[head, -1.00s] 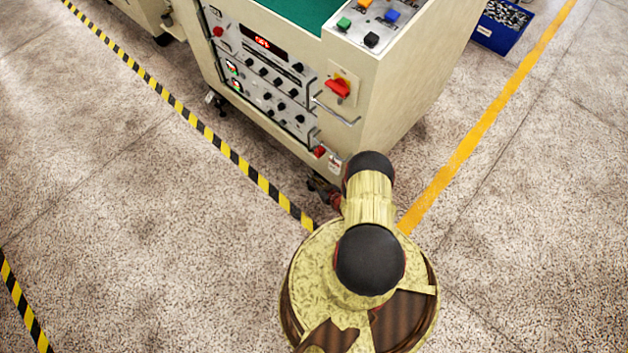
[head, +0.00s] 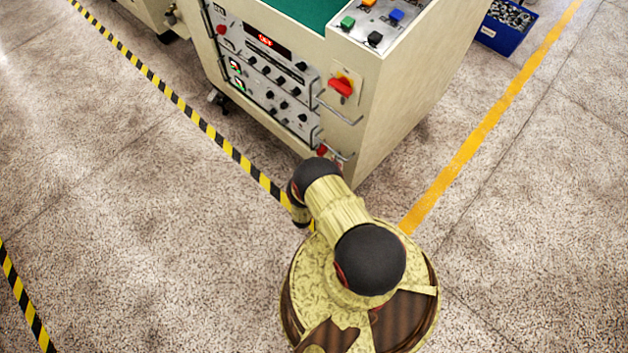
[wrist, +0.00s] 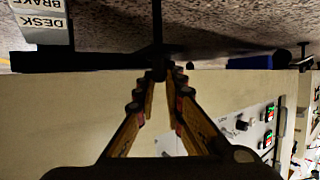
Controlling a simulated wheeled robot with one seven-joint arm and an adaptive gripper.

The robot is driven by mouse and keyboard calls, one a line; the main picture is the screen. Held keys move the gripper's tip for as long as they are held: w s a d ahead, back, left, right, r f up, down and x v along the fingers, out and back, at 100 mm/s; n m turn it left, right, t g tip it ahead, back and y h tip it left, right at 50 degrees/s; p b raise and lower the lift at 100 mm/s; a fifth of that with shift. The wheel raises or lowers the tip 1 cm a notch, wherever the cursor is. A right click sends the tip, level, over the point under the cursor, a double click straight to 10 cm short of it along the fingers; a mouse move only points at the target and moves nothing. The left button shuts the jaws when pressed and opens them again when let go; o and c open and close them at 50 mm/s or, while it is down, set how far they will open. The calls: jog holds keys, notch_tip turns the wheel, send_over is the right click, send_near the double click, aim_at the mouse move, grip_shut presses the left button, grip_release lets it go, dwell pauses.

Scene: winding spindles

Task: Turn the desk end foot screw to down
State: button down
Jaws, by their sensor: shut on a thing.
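The desk end foot screw (wrist: 157,25) shows in the wrist view as a thin dark upright rod beside a long dark bar. My gripper (wrist: 160,76) is in the wrist view, its two fingers closing together at the dark part where the rod meets the bar. The fingertips are shut on this part. It is too dark to tell how far the screw is turned. In the head view my own arm hides the gripper and the foot screw, low at the near corner of the cream cabinet (head: 405,105).
A grey label reading "DESK BRAKE" (wrist: 40,22) is at the upper left of the wrist view. The cabinet carries a red switch (head: 342,86) and a metal handle (head: 338,108). A blue bin (head: 503,30) stands behind. The floor to the right is open.

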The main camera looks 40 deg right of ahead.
jog(key=m+g, duration=0.1)
jog(key=g, duration=0.1)
jog(key=m+g+h, duration=0.1)
jog(key=m+g, duration=0.1)
jog(key=m+g+h, duration=0.1)
jog(key=m, duration=0.1)
jog(key=shift+w+a+g, duration=0.15)
jog(key=shift+w+g, duration=0.25)
jog(key=shift+m+g, duration=0.3)
jog(key=shift+m, duration=0.1)
jog(key=c, duration=1.9)
grip_release()
jog(key=shift+h, duration=0.3)
jog(key=v, duration=1.2)
